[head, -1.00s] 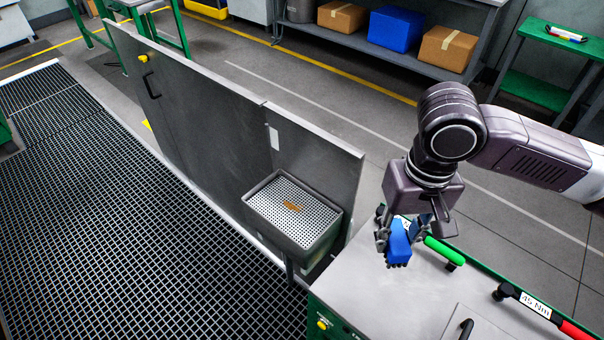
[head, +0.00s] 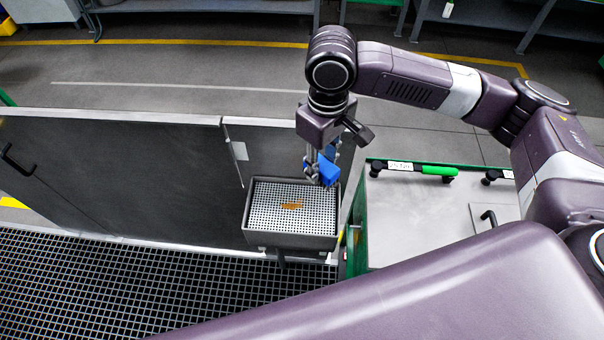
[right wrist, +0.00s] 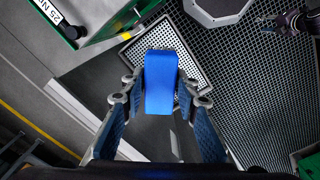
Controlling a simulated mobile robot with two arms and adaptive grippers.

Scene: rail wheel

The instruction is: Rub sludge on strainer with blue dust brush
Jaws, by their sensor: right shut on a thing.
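The strainer (head: 268,214) is a white perforated plate in a grey tray fixed by the dark panel. An orange-brown sludge patch (head: 292,205) lies near its middle. My right gripper (head: 322,168) is shut on the blue dust brush (head: 328,171) and holds it above the strainer's back right corner. In the right wrist view the blue brush (right wrist: 160,82) sits between the fingers and hides part of the strainer (right wrist: 190,62); the sludge is not visible there. My left gripper is not in the head view.
A grey-topped green cart (head: 420,218) stands right of the strainer, with a green-handled torque wrench (head: 437,170) on its back edge. A dark metal panel (head: 120,170) rises behind and left of the tray. Black floor grating (head: 110,290) lies in front.

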